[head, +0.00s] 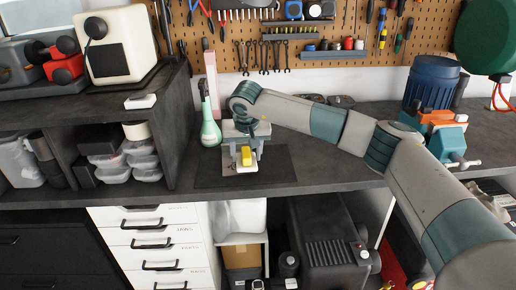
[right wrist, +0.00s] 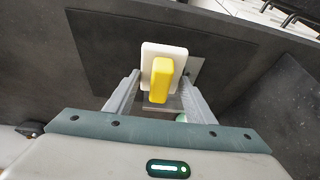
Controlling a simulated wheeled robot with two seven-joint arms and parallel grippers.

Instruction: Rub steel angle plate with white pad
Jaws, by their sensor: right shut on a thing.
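My right gripper (head: 246,154) is over the dark mat on the bench, pointing down. It is shut on the yellow handle (head: 246,158) of the white pad (head: 241,169). In the right wrist view the fingers (right wrist: 158,97) flank the yellow handle (right wrist: 161,82), and the white pad (right wrist: 151,52) shows beyond it. The grey steel angle plate (head: 232,185) lies on the mat under the pad, mostly hidden; part of it shows in the right wrist view (right wrist: 192,70). I cannot tell whether pad and plate touch. My left gripper is not in view.
The dark mat (head: 280,170) lies near the bench's front edge. A green bottle (head: 210,130) stands just left of my right gripper. Shelving with containers (head: 145,160) is at left. A blue bin (head: 432,80) and an orange-and-teal vise (head: 447,135) stand at right.

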